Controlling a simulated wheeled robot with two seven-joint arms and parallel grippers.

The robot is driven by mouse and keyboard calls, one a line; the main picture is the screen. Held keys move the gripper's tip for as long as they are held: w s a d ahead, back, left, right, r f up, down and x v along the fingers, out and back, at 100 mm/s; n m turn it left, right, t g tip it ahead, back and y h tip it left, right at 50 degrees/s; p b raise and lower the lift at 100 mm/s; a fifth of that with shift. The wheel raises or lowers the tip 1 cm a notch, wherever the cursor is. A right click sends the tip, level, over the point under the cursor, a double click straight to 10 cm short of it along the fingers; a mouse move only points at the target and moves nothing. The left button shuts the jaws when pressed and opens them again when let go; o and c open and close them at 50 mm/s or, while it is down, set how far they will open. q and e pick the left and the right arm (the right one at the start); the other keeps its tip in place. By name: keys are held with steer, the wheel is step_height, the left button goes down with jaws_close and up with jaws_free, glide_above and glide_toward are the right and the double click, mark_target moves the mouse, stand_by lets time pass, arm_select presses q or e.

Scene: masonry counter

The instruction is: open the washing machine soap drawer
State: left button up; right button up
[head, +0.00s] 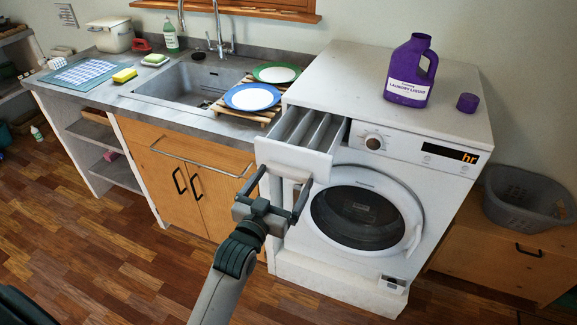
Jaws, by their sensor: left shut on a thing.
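The white washing machine (400,190) stands right of the sink counter, its round door (358,215) shut. Its soap drawer (292,152) at the upper left of the front is pulled out, and its open compartments show from above. My left gripper (286,176) is at the drawer's front, its fingers on either side of the white drawer handle (290,174) and shut on it. The fingers and wrist hide part of the handle. My right gripper is not in view.
A purple laundry liquid bottle (411,72) and its cap (467,103) stand on the machine. Plates (252,97) lie on a wooden rack beside the drawer. A grey basket (525,200) is at right. Wooden cabinet doors (185,180) are left of my arm. Floor in front is clear.

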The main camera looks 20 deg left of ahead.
arm_select(q)
steer(key=shift+s, duration=0.35)
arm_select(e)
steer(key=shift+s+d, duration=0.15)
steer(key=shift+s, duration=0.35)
arm_select(q)
steer(key=o, duration=1.2)
steer(key=shift+s, duration=0.1)
steer(key=shift+s, duration=0.2)
steer(key=s+b, duration=0.3)
steer(key=s, duration=1.3)
steer(key=shift+s+a, duration=0.3)
steer(key=shift+s, duration=0.1)
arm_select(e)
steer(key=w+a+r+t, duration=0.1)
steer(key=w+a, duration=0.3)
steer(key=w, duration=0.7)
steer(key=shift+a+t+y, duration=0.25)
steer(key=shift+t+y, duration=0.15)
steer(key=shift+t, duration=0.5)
